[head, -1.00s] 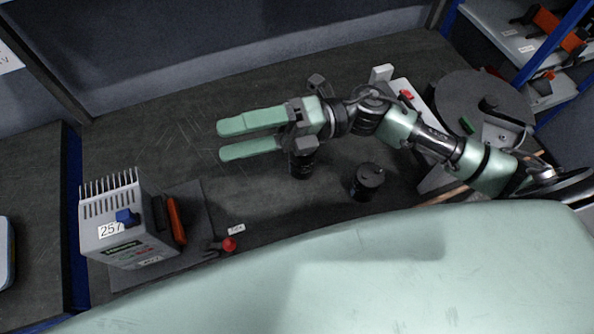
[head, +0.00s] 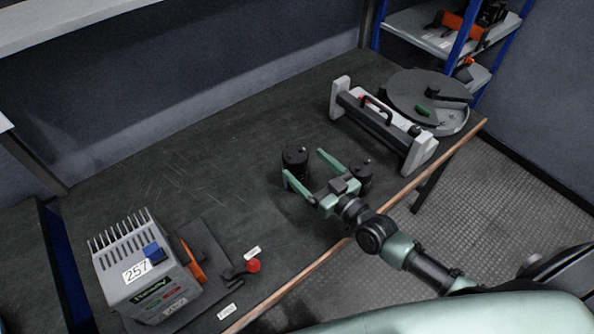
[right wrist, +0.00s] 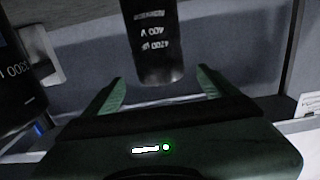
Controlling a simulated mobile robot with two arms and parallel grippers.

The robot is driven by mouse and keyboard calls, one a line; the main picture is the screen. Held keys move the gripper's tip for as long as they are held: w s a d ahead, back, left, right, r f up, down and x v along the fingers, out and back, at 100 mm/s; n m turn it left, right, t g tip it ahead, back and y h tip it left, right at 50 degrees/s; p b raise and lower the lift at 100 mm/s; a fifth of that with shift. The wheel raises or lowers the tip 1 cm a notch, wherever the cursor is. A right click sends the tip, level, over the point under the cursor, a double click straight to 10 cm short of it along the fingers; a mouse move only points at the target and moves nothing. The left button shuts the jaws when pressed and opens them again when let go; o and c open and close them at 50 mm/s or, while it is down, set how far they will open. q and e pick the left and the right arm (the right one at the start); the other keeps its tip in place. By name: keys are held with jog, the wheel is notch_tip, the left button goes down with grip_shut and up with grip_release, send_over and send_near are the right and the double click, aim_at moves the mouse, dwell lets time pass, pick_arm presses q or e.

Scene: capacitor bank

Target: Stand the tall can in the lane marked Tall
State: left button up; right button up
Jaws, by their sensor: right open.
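Two dark cylindrical cans stand upright on the table. One can (head: 295,161) is just ahead of my right gripper's fingertips; the other can (head: 361,171) is to the right of that gripper. Which is taller I cannot tell. My right gripper (head: 305,166) is open and low over the table. In the right wrist view, a can with white lettering (right wrist: 155,42) shows beyond and between the open fingers (right wrist: 160,90); a second can (right wrist: 18,85) is at the left edge. No lane marked Tall can be read. My left gripper is not in view.
A grey unit marked 257 (head: 140,275) stands on a dark mat at the front left, beside a red knob (head: 253,265) and small labels. A grey frame with a handle (head: 385,125) and a round turntable (head: 425,95) are at the right. The table's middle left is clear.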

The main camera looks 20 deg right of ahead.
aim_at(295, 154)
jog(key=x, duration=0.5)
jog(key=shift+w+f+p, duration=0.1)
jog(key=shift+p, duration=0.2)
jog(key=shift+c, duration=0.3)
grip_shut()
jog(key=shift+r, duration=0.25)
